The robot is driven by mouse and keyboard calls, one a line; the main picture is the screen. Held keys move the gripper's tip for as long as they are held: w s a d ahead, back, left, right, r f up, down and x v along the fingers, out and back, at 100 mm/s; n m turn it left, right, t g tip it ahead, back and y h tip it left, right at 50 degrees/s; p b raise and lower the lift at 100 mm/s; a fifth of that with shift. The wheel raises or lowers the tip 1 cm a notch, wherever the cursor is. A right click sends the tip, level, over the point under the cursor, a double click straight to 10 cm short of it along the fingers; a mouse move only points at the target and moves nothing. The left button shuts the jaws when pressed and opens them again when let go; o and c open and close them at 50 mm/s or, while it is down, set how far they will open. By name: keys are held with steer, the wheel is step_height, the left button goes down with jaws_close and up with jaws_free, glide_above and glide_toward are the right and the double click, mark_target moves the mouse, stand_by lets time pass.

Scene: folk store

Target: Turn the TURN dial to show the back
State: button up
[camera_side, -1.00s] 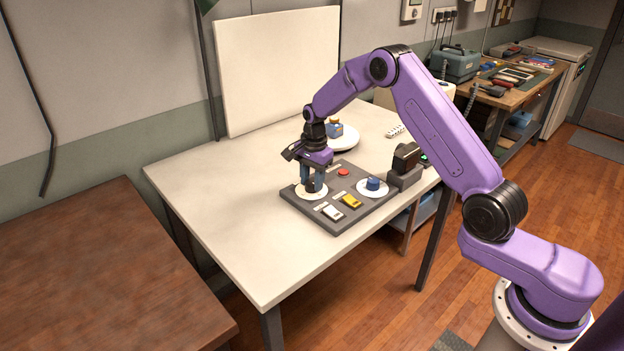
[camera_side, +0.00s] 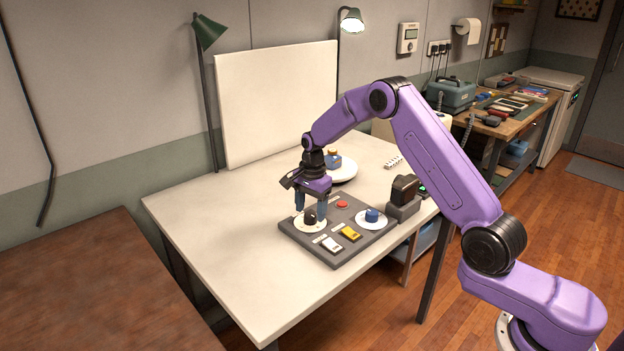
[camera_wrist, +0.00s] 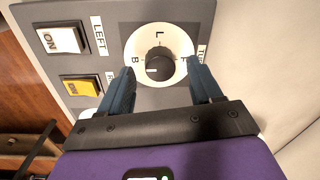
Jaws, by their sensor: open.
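The TURN dial is a black knob (camera_wrist: 159,66) on a white disc with the letters L, B and F. In the wrist view its pale pointer mark faces left and slightly down, close to the B. In the side view the black knob (camera_side: 310,217) stands on the left part of the grey panel (camera_side: 345,250). My gripper (camera_wrist: 160,85) is open, with a blue-grey finger on each side of the dial and clear gaps to the knob. In the side view my gripper (camera_side: 310,211) is just above the dial.
A black device (camera_side: 404,190) stands right of the panel.

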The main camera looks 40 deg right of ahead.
mark_target(312, 217)
step_height(312, 217, up, 16)
steer(key=shift+s, duration=0.4)
steer(key=s+a+r+n, duration=0.1)
steer(key=s+a+n, duration=0.6)
steer(key=s, duration=0.2)
steer(key=s+a+r+n, duration=0.1)
steer(key=s+a+n, duration=0.55)
steer(key=s, duration=0.25)
steer(key=s+d+f+n, duration=0.2)
steer(key=s+n, duration=0.5)
steer(key=s, duration=0.5)
steer(key=s+d+f+n, duration=0.2)
steer(key=s+n, duration=0.6)
steer(key=s, duration=0.4)
steer(key=shift+s+d+f, duration=0.2)
steer(key=shift+s+d, duration=0.15)
steer(key=shift+d, duration=0.5)
